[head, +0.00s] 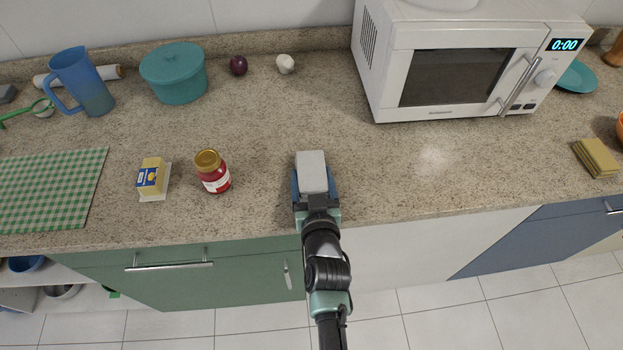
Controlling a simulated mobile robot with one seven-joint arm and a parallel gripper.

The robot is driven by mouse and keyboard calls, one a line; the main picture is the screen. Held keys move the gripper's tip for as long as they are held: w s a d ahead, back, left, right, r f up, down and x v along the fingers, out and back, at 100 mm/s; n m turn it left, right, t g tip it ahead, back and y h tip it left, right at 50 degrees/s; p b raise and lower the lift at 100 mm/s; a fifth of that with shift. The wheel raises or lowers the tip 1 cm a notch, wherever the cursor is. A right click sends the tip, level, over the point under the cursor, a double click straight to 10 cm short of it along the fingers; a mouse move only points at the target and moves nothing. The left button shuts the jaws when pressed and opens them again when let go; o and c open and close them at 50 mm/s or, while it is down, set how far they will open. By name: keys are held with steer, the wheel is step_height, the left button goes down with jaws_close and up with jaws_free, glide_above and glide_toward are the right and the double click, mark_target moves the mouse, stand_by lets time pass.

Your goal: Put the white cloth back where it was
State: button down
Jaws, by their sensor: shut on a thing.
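The white cloth (312,168) is a pale, folded, block-like piece at the front of the speckled counter, near the middle of the head view. My gripper (313,190) is shut on it, with a blue finger showing on each side. The cloth points away from me toward the back of the counter. I cannot tell whether it touches the counter or is held just above it. The lower end of the cloth is hidden by my gripper.
Left of my gripper stand a red jar (213,172) and a butter pack (151,177). A green checked mat (50,188) lies further left. A teal pot (174,73), an onion (238,65) and garlic (285,64) are behind. The microwave (456,70) stands back right. Counter (420,170) right of my gripper is clear.

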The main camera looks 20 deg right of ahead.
steer(key=shift+f, duration=0.2)
jaws_free()
steer(key=shift+d+r, duration=0.1)
steer(key=shift+r, duration=0.05)
steer(key=v, duration=1.2)
steer(key=shift+r, duration=0.15)
